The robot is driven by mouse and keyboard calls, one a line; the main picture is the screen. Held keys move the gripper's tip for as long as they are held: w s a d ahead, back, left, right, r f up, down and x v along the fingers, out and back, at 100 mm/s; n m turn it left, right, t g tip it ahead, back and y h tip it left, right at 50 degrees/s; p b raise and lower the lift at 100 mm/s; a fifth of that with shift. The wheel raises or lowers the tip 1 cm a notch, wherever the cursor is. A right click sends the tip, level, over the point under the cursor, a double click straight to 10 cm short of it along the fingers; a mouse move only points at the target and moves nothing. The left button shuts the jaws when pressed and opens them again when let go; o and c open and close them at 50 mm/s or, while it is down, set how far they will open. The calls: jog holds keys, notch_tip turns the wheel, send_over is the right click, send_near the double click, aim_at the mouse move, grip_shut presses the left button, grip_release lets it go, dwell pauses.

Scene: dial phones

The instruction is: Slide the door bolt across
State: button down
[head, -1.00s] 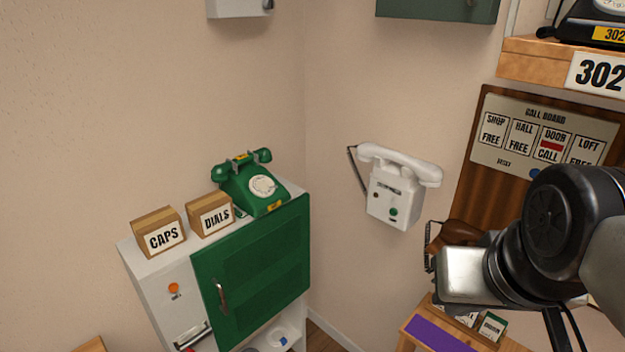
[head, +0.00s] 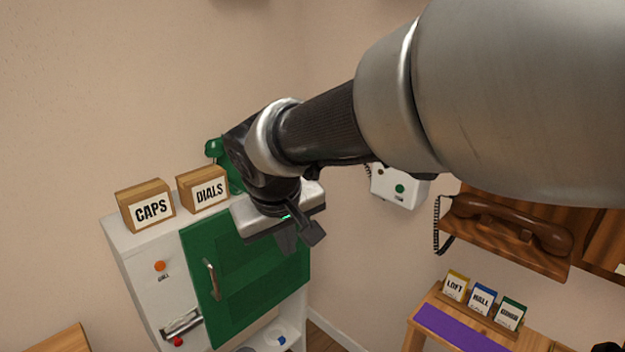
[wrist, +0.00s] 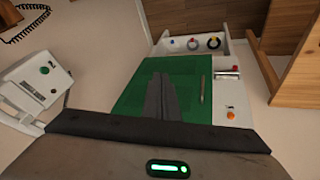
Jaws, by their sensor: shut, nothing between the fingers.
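The door bolt (head: 181,324), a metal bar with a red knob, sits on the white front of the cabinet left of the green door (head: 250,265). The door has an upright metal handle (head: 212,280). In the wrist view the bolt (wrist: 228,72) shows right of the door. My gripper (head: 302,240) hangs in front of the door's upper right part, away from the bolt. In the wrist view its fingers (wrist: 160,92) are together, empty, over the green door. My arm hides much of the green phone (head: 214,150).
Boxes marked CAPS (head: 148,205) and DIALS (head: 203,190) stand on the cabinet top. A white wall phone (head: 398,188) and a brown handset (head: 510,225) are to the right. A small table with a purple mat (head: 452,328) stands lower right.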

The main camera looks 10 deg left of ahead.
jog(key=s+a+f+n+b, duration=0.3)
jog(key=a+f, duration=0.8)
jog(key=a, duration=0.4)
jog(key=s+a+f+n+y+b, duration=0.1)
jog(key=s+a+f+n+b, duration=0.2)
jog(key=s+a+f, duration=0.5)
jog(key=a+f+b, duration=0.1)
jog(key=a+f, duration=0.3)
jog(key=a, duration=0.3)
jog(key=shift+s+b, duration=0.2)
jog(key=shift+b, duration=0.15)
jog(key=w+d+b+x, duration=0.1)
jog(key=x, duration=0.5)
jog(key=w+r+b+x, duration=0.1)
jog(key=x, duration=0.6)
jog(key=shift+w+d, duration=0.15)
